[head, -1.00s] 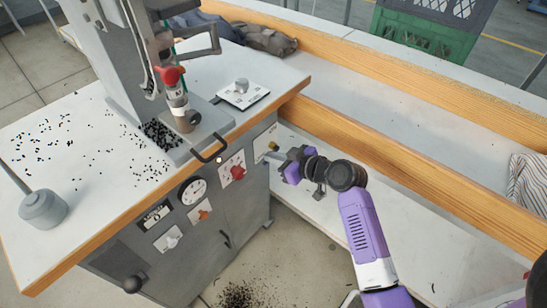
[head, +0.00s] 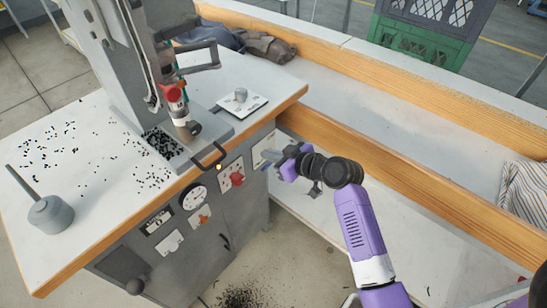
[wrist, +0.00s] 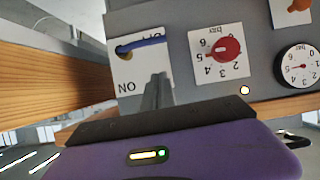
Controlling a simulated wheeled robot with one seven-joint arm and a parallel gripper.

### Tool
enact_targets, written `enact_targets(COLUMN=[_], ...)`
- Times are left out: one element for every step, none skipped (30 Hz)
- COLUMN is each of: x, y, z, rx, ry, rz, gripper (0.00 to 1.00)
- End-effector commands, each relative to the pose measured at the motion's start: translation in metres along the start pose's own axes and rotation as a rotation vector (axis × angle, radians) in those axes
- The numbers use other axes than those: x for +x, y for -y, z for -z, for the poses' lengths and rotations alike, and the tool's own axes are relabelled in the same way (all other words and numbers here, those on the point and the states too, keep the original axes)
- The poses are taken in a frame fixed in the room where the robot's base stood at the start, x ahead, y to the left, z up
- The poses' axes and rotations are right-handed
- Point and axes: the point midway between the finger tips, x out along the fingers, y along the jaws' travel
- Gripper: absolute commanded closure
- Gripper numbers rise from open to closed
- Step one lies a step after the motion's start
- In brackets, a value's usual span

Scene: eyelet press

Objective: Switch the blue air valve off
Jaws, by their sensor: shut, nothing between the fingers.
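The blue air valve's lever (wrist: 145,44) shows in the wrist view, upper left of centre. It lies nearly level, running right from its brass pivot (wrist: 122,49) towards the upside-down OFF lettering on the white valve plate (wrist: 127,72). The ON lettering is at the plate's lower left. In the head view a bit of blue lever (head: 265,166) shows beside my gripper (head: 272,157). My gripper (wrist: 157,84) is shut and empty, its fingertips over the plate just below the lever in the wrist view. I cannot tell whether they touch it.
A red regulator knob (wrist: 227,49) and a pressure gauge (wrist: 299,65) sit beside the valve on the cabinet front. An orange switch (head: 203,217) is lower left. The wooden bench edge (head: 400,183) runs close behind my arm.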

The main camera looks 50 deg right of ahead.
Motion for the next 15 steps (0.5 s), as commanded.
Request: enact_targets(x=[-0.002, -0.001, -0.001, -0.009, -0.016, -0.025, -0.032, -0.039, -0.047, -0.053, -0.059, -0.066, -0.071, -0.076, -0.081], y=[0.001, 0.002, 0.003, 0.002, 0.002, 0.002, 0.002, 0.002, 0.002, 0.001, 0.001, 0.001, 0.001, 0.001, 0.001], z=[0.017, 0.023, 0.030, 0.021, 0.019, 0.019, 0.018, 0.019, 0.019, 0.019, 0.019, 0.019, 0.019, 0.019, 0.019], rx=[-0.003, -0.003, -0.002, 0.001, 0.001, 0.000, 0.001, 0.000, 0.000, 0.000, 0.000, 0.000, 0.000, 0.000, 0.000], ry=[-0.001, -0.001, -0.001, 0.001, 0.001, 0.001, 0.001, 0.001, 0.001, 0.002, 0.001, 0.001, 0.001, 0.001, 0.001], rz=[0.002, 0.002, 0.002, -0.001, -0.002, -0.002, -0.002, -0.001, -0.002, -0.002, -0.002, -0.002, -0.001, -0.001, -0.002], gripper=[1.00, 1.00, 1.00, 1.00, 1.00, 1.00, 1.00, 1.00, 1.00, 1.00, 1.00, 1.00, 1.00, 1.00, 1.00])
